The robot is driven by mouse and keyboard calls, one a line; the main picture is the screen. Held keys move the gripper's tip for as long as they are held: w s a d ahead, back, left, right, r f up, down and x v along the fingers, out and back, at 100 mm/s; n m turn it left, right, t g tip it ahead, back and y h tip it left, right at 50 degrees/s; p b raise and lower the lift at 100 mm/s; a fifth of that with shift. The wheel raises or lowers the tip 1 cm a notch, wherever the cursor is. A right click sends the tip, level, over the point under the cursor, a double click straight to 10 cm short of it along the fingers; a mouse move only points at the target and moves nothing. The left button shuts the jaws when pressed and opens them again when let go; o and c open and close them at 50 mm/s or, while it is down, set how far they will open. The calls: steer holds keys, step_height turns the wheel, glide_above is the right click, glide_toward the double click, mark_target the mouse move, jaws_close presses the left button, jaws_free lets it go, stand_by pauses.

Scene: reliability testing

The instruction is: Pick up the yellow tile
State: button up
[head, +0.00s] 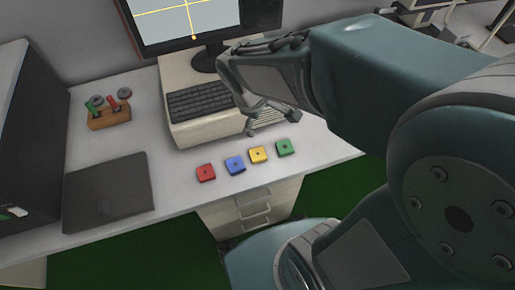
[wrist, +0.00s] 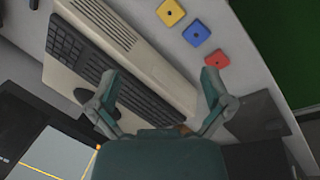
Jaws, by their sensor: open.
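The yellow tile (head: 258,155) lies flat on the grey desk, between the blue tile (head: 236,165) and the green tile (head: 284,147). The red tile (head: 206,173) is at the left end of this row. My gripper (head: 270,122) is open and empty, above the desk near the computer, behind the yellow tile. In the wrist view, my gripper (wrist: 158,85) has its two fingers spread over the keyboard. The yellow tile (wrist: 171,12) shows at the top edge there, beyond the fingertips, with the blue (wrist: 196,33) and red (wrist: 217,58) tiles. The green tile is outside that view.
A beige computer with a keyboard (head: 200,100) and a monitor (head: 190,20) stands behind the tiles. A wooden block with levers (head: 108,118) and a dark flat panel (head: 108,191) are at the left. The desk's front edge (head: 260,181) is close to the tiles.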

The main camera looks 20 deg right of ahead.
steer(key=w+a+f+n+g+h, duration=0.1)
steer(key=w+a+f+n+h, duration=0.2)
steer(key=f+n, duration=0.45)
steer(key=n+g, duration=0.1)
glide_toward(256, 154)
steer(key=d+f, duration=0.1)
steer(key=f, duration=0.2)
steer(key=shift+d+f+y, duration=0.1)
steer(key=shift+d+y, duration=0.2)
steer(key=shift+d, duration=0.1)
steer(key=x, duration=0.5)
steer(key=shift+d+f, duration=0.3)
steer(key=shift+a, duration=0.1)
steer(key=shift+c, duration=0.3)
steer(key=c, duration=1)
